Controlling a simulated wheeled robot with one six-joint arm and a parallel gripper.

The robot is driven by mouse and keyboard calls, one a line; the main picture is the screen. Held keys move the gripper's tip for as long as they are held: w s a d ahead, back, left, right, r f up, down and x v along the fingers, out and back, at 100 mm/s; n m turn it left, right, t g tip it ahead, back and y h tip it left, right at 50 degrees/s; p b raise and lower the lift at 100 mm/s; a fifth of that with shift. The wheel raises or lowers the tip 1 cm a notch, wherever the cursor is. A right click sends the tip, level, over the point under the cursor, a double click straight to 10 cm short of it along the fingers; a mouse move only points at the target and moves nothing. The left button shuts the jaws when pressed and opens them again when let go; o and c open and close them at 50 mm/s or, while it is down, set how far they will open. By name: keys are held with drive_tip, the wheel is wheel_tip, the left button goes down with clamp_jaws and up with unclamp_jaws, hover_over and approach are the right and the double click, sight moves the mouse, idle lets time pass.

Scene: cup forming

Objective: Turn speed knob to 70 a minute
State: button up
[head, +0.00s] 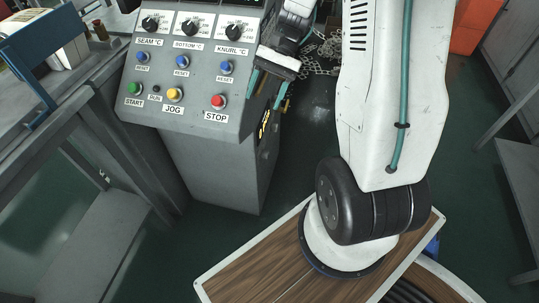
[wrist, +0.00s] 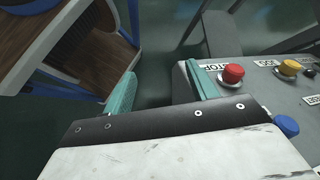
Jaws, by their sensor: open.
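The grey control panel (head: 205,100) stands at the upper left of the head view. It has three black dial knobs along its top: seam (head: 151,23), bottom (head: 189,27) and knurl (head: 233,32), each a temperature dial. No knob labelled speed shows in either view. My gripper (head: 268,86) is at the panel's right edge, pointing down, with its teal fingers apart and nothing between them. In the wrist view my gripper (wrist: 161,88) is also open and empty, one finger beside the panel's edge.
Below the dials are blue reset buttons (head: 182,62), a green start button (head: 135,88), a yellow jog button (head: 175,94) and a red stop button (head: 219,101), close to my gripper. A chain (head: 322,50) lies behind. A bench (head: 60,75) stands left.

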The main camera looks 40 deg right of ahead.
drive_tip(key=w+d+f+m+t+y, duration=0.2)
drive_tip(key=d+f+m, duration=0.1)
drive_tip(key=f, duration=0.5)
drive_tip(key=w+d+f+m+t+y, duration=0.2)
drive_tip(key=d+f+m+t, duration=0.15)
drive_tip(key=f, duration=0.45)
drive_tip(key=w+d+f+m+t+y, duration=0.2)
drive_tip(key=d+f+m, duration=0.1)
drive_tip(key=f, duration=0.5)
drive_tip(key=m+t+h, duration=0.4)
drive_tip(key=m+t, duration=0.6)
approach(265, 154)
drive_tip(key=w+f, duration=0.2)
drive_tip(key=x, duration=0.6)
drive_tip(key=shift+w+a+r, duration=0.2)
drive_tip(key=c, duration=1)
